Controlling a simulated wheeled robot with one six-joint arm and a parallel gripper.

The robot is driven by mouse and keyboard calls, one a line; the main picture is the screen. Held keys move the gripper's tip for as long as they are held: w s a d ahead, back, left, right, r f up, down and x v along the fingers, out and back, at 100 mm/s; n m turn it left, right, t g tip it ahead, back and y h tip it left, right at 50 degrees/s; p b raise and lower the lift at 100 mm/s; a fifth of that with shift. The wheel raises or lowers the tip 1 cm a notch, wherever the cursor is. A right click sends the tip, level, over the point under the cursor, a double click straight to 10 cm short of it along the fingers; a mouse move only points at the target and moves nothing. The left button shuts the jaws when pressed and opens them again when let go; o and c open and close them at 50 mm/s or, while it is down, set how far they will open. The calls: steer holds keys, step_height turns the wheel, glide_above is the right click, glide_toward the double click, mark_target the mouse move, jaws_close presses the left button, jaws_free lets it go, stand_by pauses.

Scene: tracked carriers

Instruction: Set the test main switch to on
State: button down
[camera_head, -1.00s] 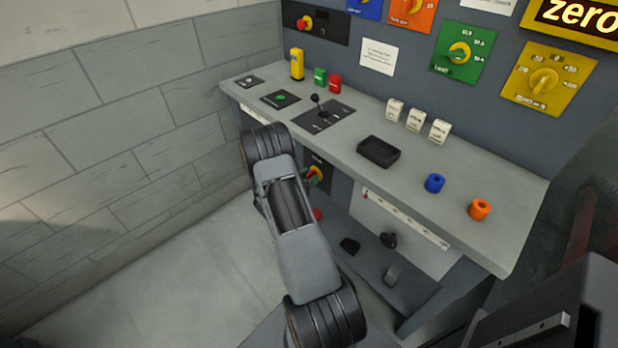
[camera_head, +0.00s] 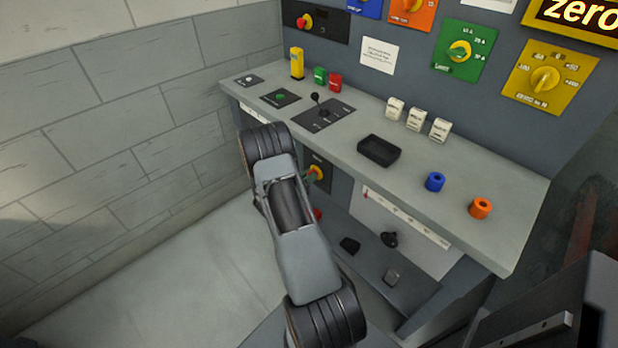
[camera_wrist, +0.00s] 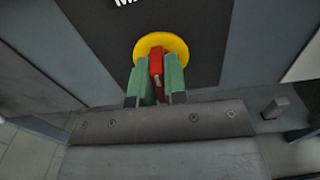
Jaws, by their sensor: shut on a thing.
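The main switch shows in the wrist view as a yellow disc (camera_wrist: 180,44) with a red handle (camera_wrist: 156,68) on a dark panel. Only part of the panel's white lettering is in view. My gripper (camera_wrist: 157,82) has its two green fingers on either side of the red handle and is shut on it. In the head view, the switch's yellow disc (camera_head: 317,172) shows below the bench top, partly hidden by my arm. My gripper's fingertips (camera_head: 309,176) are at the switch there.
The bench top (camera_head: 420,205) overhangs the switch and carries a black tray (camera_head: 379,151), a blue knob (camera_head: 435,182), an orange knob (camera_head: 480,208) and a small lever (camera_head: 318,104).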

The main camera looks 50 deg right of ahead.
steer(key=m+b, duration=0.5)
steer(key=b, duration=0.1)
steer(key=shift+s+f+m+b, duration=0.1)
steer(key=shift+f+m+b, duration=0.2)
steer(key=shift+m, duration=0.1)
steer(key=m+b, duration=0.2)
steer(key=b, duration=0.1)
steer(key=m+b, duration=0.2)
steer(key=b, duration=0.1)
steer(key=shift+s+f+m, duration=0.1)
steer(key=shift+f+m, duration=0.1)
steer(key=shift+m, duration=0.1)
steer(key=m+b, duration=0.4)
steer(key=b, duration=0.4)
steer(key=shift+m, duration=0.4)
steer(key=m+b, duration=0.2)
steer(key=b, duration=0.1)
steer(key=shift+r, duration=0.15)
steer(key=shift+r+b, duration=0.1)
steer(key=shift+b, duration=0.3)
steer(key=c, duration=1.2)
jaws_free()
steer(key=shift+o, duration=0.2)
steer(key=a+p, duration=0.3)
steer(key=a, duration=1)
steer(key=shift+w+a, duration=0.4)
steer(key=shift+w, duration=0.05)
